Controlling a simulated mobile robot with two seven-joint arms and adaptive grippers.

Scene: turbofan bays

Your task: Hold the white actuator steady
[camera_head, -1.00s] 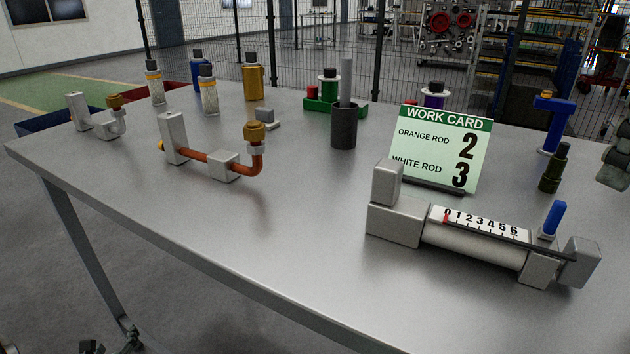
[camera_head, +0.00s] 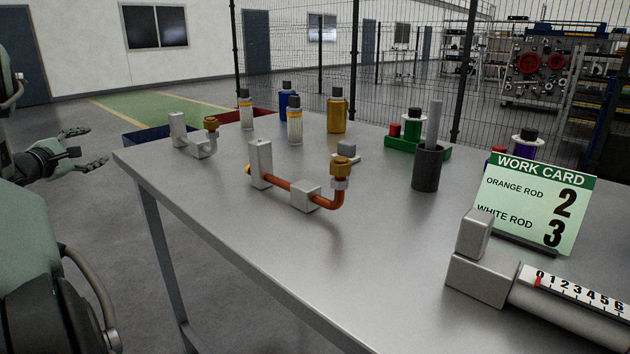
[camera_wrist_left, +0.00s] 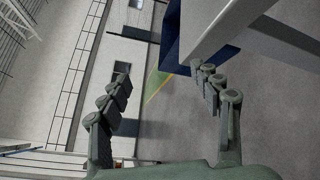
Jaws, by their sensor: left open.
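The small pale piece with a whitish bent rod and a brass-orange cap, which looks like the white actuator (camera_head: 205,147), stands at the table's far left corner. A similar piece with an orange rod (camera_head: 278,183) stands nearer. My left gripper (camera_head: 95,148) is open and empty, off the table's left edge. It is apart from the white actuator, to its left. In the left wrist view its spread fingers (camera_wrist_left: 158,78) have nothing between them. My right gripper is not in view.
The table (camera_head: 230,225) is bare at front left. A measuring fixture (camera_head: 480,278) with a scale and the work card (camera_head: 528,203) stand at right. Several bottles (camera_head: 295,125) stand behind. Blue (camera_head: 150,139) and red bins sit beyond the far edge. A dark cup (camera_head: 426,170) holds a grey rod.

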